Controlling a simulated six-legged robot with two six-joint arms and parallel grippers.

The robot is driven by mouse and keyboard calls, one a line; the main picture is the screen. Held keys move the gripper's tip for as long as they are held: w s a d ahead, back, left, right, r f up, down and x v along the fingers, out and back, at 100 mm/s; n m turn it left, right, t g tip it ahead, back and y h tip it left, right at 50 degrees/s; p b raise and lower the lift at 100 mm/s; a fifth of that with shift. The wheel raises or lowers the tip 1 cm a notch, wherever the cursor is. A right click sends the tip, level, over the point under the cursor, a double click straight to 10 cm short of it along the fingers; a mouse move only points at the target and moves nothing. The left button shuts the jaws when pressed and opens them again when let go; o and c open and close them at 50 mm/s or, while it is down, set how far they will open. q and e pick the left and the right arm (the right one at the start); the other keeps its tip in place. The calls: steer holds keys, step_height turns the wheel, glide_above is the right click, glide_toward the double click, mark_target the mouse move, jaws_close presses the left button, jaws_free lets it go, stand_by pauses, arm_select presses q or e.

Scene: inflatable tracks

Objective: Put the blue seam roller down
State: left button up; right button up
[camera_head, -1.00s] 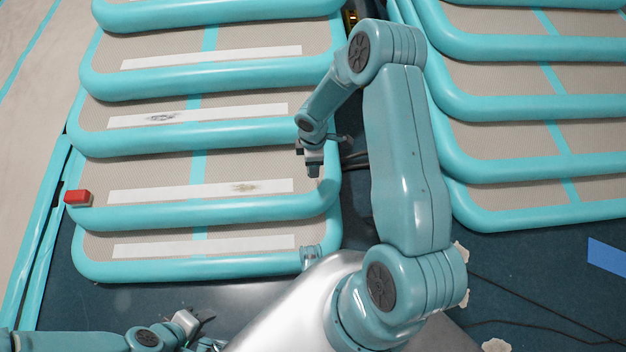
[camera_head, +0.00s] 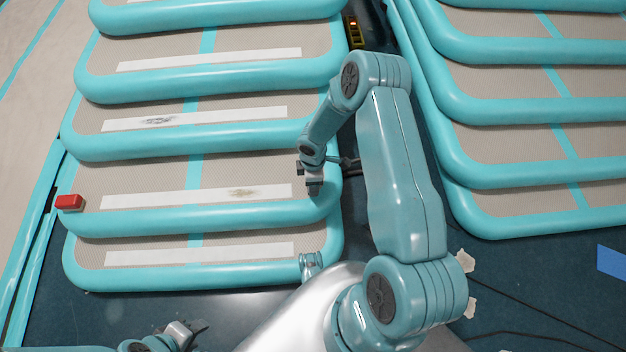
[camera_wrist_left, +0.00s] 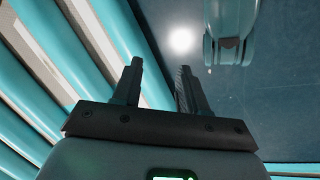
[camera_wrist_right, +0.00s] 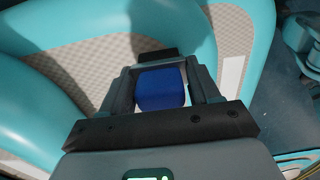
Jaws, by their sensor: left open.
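The blue seam roller (camera_wrist_right: 160,88) shows as a blue block between the fingers of my right gripper (camera_wrist_right: 158,72) in the right wrist view. The fingers stand close along both its sides, and it is held above the teal inflatable track (camera_wrist_right: 60,22). In the head view my right gripper (camera_head: 314,184) is over the right edge of the left-hand track, pointing down; the roller cannot be made out there. My left gripper (camera_head: 195,328) is low in the head view, near the bottom edge. In the left wrist view its fingers (camera_wrist_left: 160,70) are apart with nothing between them.
A red block (camera_head: 69,202) sits on the track's left edge. White strips (camera_head: 195,195) lie across the track, some with dark smudges. A yellow-black device (camera_head: 353,32) stands in the gap between the tracks. A second track (camera_head: 540,170) is at right. Cables cross the dark floor.

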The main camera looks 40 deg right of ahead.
steer(key=o, duration=0.4)
steer(key=shift+o, duration=0.2)
steer(key=shift+r, duration=0.2)
step_height(320, 180, up, 12)
steer(key=p, duration=0.6)
arm_select(q)
steer(key=shift+g, duration=0.3)
steer(key=r, duration=0.1)
steer(key=s+r, duration=0.1)
steer(key=r, duration=0.1)
steer(key=d+r, duration=0.1)
steer(key=r, duration=0.1)
steer(key=shift+s+r, duration=0.2)
steer(key=shift+s, duration=0.05)
arm_select(e)
steer(key=shift+s, duration=0.1)
